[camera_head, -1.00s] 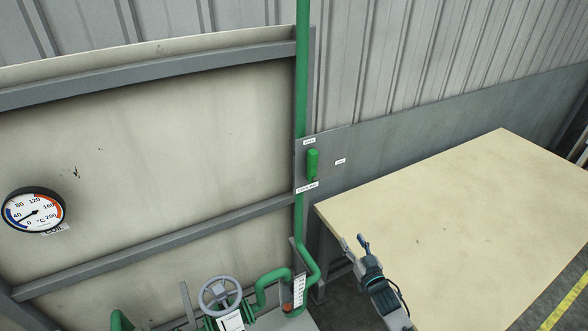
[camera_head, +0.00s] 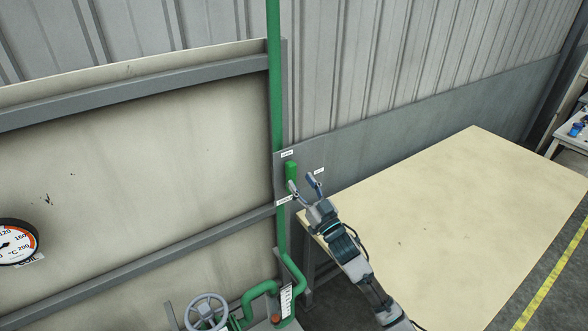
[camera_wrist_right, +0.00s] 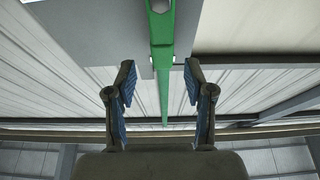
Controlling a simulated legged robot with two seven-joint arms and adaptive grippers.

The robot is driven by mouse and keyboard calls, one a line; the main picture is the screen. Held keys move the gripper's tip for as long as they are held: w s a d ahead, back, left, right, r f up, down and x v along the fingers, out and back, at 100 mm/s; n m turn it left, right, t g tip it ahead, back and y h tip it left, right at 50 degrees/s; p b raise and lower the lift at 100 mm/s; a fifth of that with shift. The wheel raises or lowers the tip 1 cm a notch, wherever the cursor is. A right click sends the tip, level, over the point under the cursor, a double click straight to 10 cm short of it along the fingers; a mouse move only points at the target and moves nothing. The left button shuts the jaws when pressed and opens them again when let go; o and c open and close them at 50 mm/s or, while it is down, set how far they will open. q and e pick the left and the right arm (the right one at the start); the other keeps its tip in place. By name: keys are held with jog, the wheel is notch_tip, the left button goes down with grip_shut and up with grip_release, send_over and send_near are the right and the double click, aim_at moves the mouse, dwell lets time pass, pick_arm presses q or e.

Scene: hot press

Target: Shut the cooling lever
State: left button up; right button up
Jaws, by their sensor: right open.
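The green cooling lever (camera_head: 291,168) stands upright on a grey wall plate, in line with the green pipe. Small white labels sit around it, too small to read. My right gripper (camera_head: 303,183) is open, with its fingertips at the lower right of the lever, one overlapping its lower end in the head view. In the right wrist view the lever (camera_wrist_right: 161,35) comes down from the top edge, centred between the open fingers (camera_wrist_right: 160,72). No contact shows, and the gap in depth is unclear. My left gripper is out of view.
A bare wooden table (camera_head: 440,220) lies right of the lever, under my right arm. The green pipe (camera_head: 275,90) runs up the wall. A gauge (camera_head: 15,243) is at left and a valve wheel (camera_head: 206,312) at the bottom. Corrugated wall stands behind.

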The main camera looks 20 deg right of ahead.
aim_at(294, 173)
jog(key=x, duration=0.4)
jog(key=shift+r+p, duration=0.1)
jog(key=shift+p, duration=0.2)
jog(key=shift+w+a, duration=0.2)
jog(key=shift+w, duration=0.15)
grip_shut()
